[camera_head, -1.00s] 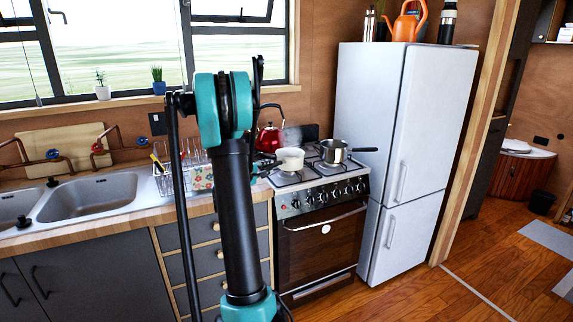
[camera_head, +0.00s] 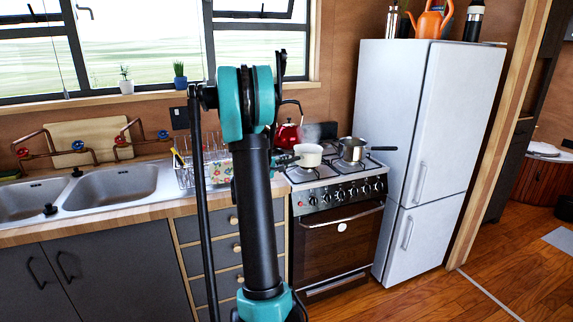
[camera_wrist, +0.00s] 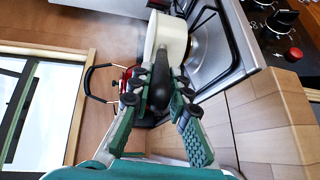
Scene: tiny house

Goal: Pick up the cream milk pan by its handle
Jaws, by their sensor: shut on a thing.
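The cream milk pan (camera_head: 308,154) is at the left side of the stove in the head view. In the wrist view the pan (camera_wrist: 166,36) is at the top centre, with its dark handle (camera_wrist: 159,88) pointing toward the camera. My gripper (camera_wrist: 161,92) has its green fingers on both sides of the handle and is shut on it. In the head view my arm hides most of the gripper. I cannot tell whether the pan's base touches the stove.
A steel pot (camera_head: 352,149) stands to the right on the stove (camera_head: 340,207). A red kettle (camera_head: 287,136) is just behind the pan. A dish rack (camera_head: 205,165) is left of my arm. The white fridge (camera_head: 425,150) stands right of the stove. Floor is clear in front.

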